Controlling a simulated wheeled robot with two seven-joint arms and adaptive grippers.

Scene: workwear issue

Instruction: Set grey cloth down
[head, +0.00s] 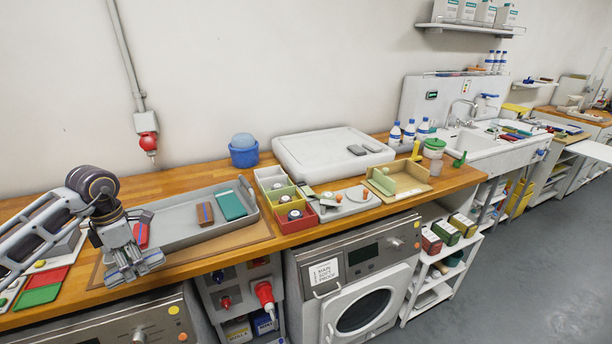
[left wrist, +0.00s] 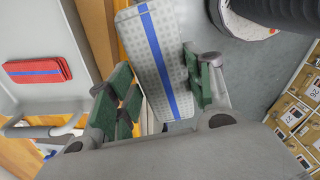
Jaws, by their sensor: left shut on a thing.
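The grey cloth (left wrist: 158,55) is a folded, patterned pad with a blue stripe, seen in the left wrist view. My left gripper (head: 137,270) is shut on it; the green-padded fingers (left wrist: 160,88) sit on either side of the cloth in the left wrist view. In the head view the gripper hangs near the counter's front edge, left of the grey tray's front, and I cannot make out the cloth there. The grey tray (head: 180,240) holds a red cloth (head: 141,235), a brown cloth (head: 205,213) and a green cloth (head: 231,205). My right gripper is out of view.
Red and green panels (head: 40,295) lie left of the tray. Small coloured bins (head: 283,205) stand to its right, with a blue tub (head: 243,153) behind. A white washer (head: 355,285) is below the wooden counter (head: 165,183).

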